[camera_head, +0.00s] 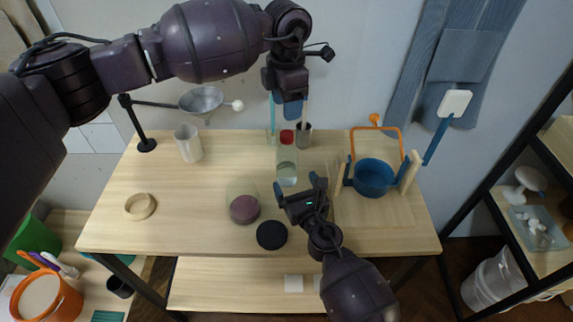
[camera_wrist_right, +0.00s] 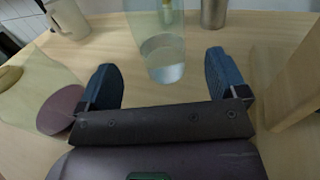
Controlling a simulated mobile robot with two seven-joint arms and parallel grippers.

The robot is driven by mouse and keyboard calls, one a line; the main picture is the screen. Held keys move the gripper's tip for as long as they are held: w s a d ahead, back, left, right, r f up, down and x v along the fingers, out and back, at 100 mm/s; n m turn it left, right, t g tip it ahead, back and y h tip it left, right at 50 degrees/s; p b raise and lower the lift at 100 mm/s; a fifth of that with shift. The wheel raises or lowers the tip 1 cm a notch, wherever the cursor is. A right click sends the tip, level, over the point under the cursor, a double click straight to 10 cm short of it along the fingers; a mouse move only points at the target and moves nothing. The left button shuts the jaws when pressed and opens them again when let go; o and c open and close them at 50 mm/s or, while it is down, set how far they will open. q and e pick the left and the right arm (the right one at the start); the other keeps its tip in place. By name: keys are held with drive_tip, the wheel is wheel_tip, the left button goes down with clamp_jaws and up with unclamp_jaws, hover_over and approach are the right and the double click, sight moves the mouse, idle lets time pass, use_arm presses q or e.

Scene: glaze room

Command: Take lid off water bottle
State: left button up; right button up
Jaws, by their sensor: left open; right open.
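The water bottle (camera_head: 287,167) is clear, part filled with water, and stands upright on the wooden table. Its red lid (camera_head: 287,137) is on top. My left gripper (camera_head: 286,106) is open above and slightly behind the lid in the picture, apart from it. My right gripper (camera_head: 297,183) is open, low in front of the bottle. In the right wrist view the bottle's lower part (camera_wrist_right: 162,58) stands ahead, between the open blue fingers (camera_wrist_right: 162,76), with no visible contact. The lid is outside that view.
A glass jar with dark red contents (camera_head: 244,209) and a black disc (camera_head: 271,235) lie left of my right gripper. A metal cup (camera_head: 304,136) is behind the bottle; a white mug (camera_head: 188,144) stands back left.

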sight(291, 174)
drive_tip(key=shift+x, duration=2.45)
